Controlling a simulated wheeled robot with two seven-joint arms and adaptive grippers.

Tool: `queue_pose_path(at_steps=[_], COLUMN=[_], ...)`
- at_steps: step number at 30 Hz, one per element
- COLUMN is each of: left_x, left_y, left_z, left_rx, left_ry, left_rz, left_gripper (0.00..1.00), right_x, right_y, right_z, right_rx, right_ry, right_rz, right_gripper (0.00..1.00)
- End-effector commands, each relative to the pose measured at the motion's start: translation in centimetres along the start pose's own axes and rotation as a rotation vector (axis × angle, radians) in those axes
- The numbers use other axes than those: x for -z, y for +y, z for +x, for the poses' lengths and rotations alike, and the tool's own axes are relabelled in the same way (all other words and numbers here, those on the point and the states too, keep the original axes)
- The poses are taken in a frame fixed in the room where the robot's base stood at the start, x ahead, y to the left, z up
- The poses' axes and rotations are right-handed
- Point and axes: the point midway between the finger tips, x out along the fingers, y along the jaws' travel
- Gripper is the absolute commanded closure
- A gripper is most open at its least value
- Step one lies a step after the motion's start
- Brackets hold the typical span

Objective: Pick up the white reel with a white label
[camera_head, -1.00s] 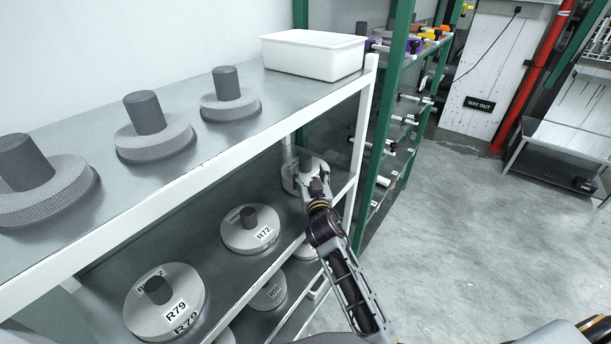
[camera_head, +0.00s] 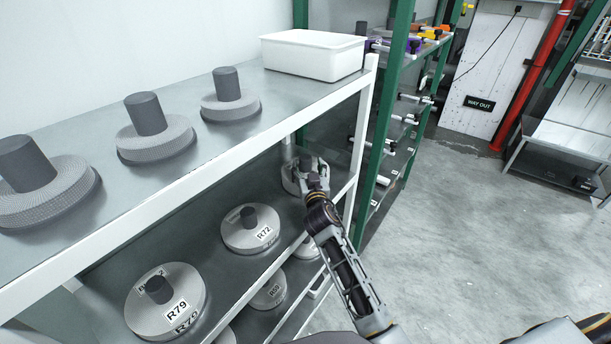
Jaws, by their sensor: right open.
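White reels with dark grey hubs lie flat on the middle shelf. One reel (camera_head: 165,300) at the near end has a white R79 label, and another reel (camera_head: 250,231) has a white R72 label. A third white reel (camera_head: 290,172) lies at the far right end of that shelf, partly covered by my right gripper, so I cannot see a label on it. My right gripper (camera_head: 307,172) is open, with its fingers beside this reel's dark hub; I cannot tell whether they touch it. My left gripper is not in view.
The upper shelf's white front rail (camera_head: 215,165) runs above the reels. Several grey reels (camera_head: 230,97) and a white bin (camera_head: 313,54) stand on the upper shelf. A green rack post (camera_head: 379,130) stands close right of the gripper.

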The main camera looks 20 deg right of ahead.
Motion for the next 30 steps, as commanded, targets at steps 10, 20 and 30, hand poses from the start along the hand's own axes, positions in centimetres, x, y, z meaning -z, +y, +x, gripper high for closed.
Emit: queue_pose_path(at_steps=[10, 20, 30], left_x=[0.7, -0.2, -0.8], left_y=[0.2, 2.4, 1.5], left_z=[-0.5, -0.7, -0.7], left_rx=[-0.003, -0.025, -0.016], left_ry=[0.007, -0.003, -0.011], left_rz=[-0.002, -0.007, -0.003], left_gripper=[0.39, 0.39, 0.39], right_x=[0.1, 0.0, 0.0], right_y=[-0.2, -0.1, -0.1], right_z=[2.8, 4.4, 4.4], right_rx=[0.001, 0.001, 0.000], right_ry=[0.000, 0.000, 0.000], right_rz=[-0.001, 0.000, 0.001], right_gripper=[0.37, 0.37, 0.37])
